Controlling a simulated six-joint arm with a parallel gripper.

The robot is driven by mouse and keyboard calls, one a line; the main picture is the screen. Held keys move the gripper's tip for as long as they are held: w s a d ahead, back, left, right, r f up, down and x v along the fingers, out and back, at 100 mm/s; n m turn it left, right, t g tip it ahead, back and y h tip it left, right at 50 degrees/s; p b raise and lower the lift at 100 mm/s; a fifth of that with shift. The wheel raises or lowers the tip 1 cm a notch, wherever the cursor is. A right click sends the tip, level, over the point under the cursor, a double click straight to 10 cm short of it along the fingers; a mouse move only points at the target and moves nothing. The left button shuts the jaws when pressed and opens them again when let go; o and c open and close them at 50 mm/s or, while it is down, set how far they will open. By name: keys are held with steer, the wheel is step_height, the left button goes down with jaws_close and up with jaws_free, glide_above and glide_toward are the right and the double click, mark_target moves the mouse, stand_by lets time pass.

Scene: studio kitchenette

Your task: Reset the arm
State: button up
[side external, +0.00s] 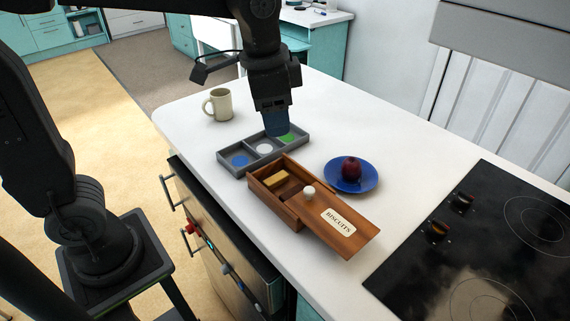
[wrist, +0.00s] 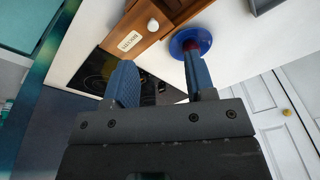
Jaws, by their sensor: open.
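My gripper (side external: 276,124) is over the right part of the grey sectioned tray (side external: 222,161) in the side view. In the wrist view my gripper (wrist: 160,82) shows two blue fingers set apart with nothing held between them. The tray has a blue disc (side external: 240,160), a white disc (side external: 264,149) and a green disc (side external: 286,138) in its compartments. The gripper partly hides the green one. I cannot tell whether the fingertips touch the tray.
A wooden biscuit box (side external: 262,190) has its lid (side external: 335,222) slid partly open. A blue plate (side external: 370,184) holds a dark red fruit (side external: 351,169). A beige mug (side external: 218,104) stands behind the tray. A black hob (side external: 480,240) is at the right.

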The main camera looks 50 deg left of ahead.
steer(key=s+a+f+n+t, duration=0.3)
steer(key=s+a+n, duration=0.3)
steer(key=s, duration=0.6)
steer(key=shift+a+t, duration=0.35)
steer(key=shift+t, duration=0.15)
